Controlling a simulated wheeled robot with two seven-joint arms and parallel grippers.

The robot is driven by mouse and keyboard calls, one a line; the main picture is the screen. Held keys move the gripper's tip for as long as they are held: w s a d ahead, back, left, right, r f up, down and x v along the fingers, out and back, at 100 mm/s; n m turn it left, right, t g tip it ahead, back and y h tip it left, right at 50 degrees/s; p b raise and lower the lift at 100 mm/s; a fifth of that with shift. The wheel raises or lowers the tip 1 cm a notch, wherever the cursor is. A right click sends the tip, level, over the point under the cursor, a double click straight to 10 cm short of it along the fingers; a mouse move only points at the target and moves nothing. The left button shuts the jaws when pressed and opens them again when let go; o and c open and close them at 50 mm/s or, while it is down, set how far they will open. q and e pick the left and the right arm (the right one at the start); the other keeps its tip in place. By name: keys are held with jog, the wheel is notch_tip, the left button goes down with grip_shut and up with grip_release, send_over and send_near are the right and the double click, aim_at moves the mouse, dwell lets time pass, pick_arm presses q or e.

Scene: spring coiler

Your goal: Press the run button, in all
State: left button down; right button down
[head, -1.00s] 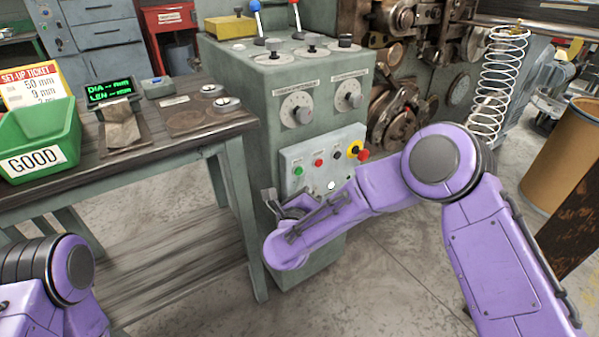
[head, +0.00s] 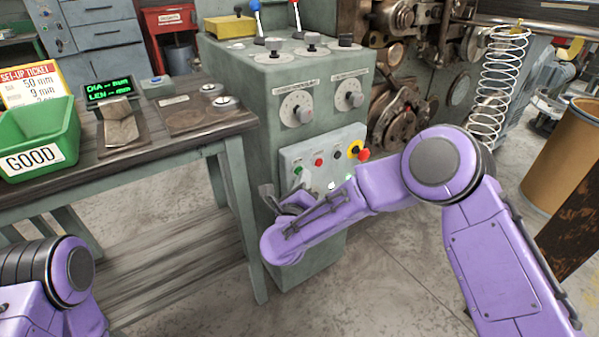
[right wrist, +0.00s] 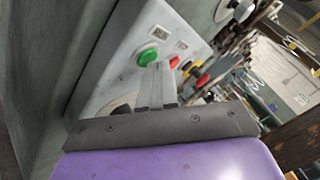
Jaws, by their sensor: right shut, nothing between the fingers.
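The control panel (head: 345,148) on the front of the green-grey cabinet carries a green button (head: 298,170), which I take as the run button. It also shows in the right wrist view (right wrist: 147,56). My right gripper (head: 301,179) is shut and empty, with its fingertips close to the green button. In the right wrist view its fingers (right wrist: 160,68) lie just below and right of the button's face; I cannot tell whether they touch it. My left gripper is out of view; only part of that arm shows at lower left.
A red button (head: 319,162), a black one (head: 337,156) and a red knob on yellow (head: 355,150) sit in the same row. A workbench (head: 170,152) with a green GOOD bin (head: 45,135) stands left. A coiled spring (head: 500,85) hangs at right.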

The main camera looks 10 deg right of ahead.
dwell(0.5)
jog(key=shift+s+d, duration=0.2)
jog(key=shift+s, duration=0.45)
jog(key=s, duration=0.1)
jog(key=s+d+p, duration=0.1)
jog(key=s, duration=0.2)
jog(key=shift+s+d+p, duration=0.35)
dwell(0.4)
